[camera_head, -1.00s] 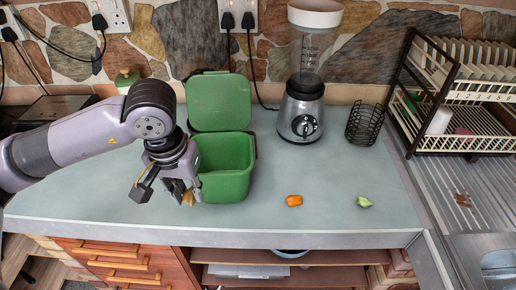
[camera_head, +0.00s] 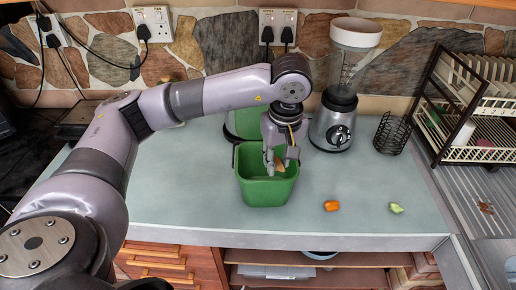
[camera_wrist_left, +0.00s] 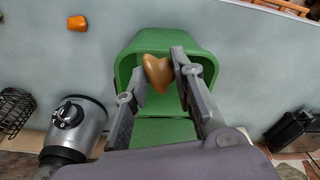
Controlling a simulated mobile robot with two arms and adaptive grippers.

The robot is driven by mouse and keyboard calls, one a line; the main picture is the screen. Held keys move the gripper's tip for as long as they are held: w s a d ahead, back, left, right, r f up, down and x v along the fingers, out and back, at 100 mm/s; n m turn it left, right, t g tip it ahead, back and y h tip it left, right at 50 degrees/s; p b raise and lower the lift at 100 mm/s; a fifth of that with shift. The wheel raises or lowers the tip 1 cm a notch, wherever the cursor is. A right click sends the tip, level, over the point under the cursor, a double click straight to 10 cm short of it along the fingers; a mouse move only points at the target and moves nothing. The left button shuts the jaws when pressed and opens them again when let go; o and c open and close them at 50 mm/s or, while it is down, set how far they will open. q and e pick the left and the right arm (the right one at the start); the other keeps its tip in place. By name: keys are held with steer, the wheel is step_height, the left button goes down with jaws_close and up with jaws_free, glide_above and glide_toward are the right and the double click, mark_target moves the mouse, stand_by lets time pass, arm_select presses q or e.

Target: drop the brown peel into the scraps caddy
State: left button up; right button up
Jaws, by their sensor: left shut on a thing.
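The green scraps caddy (camera_head: 266,190) stands on the counter with its lid (camera_head: 243,122) swung up behind it. My left gripper (camera_head: 279,168) points down over the caddy's open mouth. It is shut on the brown peel (camera_head: 280,164). In the left wrist view the brown peel (camera_wrist_left: 157,72) sits between the fingertips, with the green caddy (camera_wrist_left: 190,48) behind it. How far the peel is above the caddy floor I cannot tell. My right gripper is in neither view.
An orange scrap (camera_head: 332,206) and a pale green scrap (camera_head: 396,208) lie on the counter right of the caddy. A blender (camera_head: 333,125) stands behind, beside a black wire basket (camera_head: 392,133). A dish rack (camera_head: 470,110) is at the right. The front counter is clear.

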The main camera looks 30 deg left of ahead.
arm_select(q)
steer(key=w+a+r+n+g+p, duration=0.1)
steer(key=w+a+r+n+p, duration=0.5)
steer(key=n, duration=0.7)
step_height(320, 180, down, 7)
steer(key=a+n+b, duration=0.1)
steer(key=b, duration=0.3)
steer(key=shift+s+a+n+g, duration=0.3)
steer(key=shift+s+a, duration=0.05)
steer(key=o, duration=0.7)
steer(key=shift+o, duration=0.9)
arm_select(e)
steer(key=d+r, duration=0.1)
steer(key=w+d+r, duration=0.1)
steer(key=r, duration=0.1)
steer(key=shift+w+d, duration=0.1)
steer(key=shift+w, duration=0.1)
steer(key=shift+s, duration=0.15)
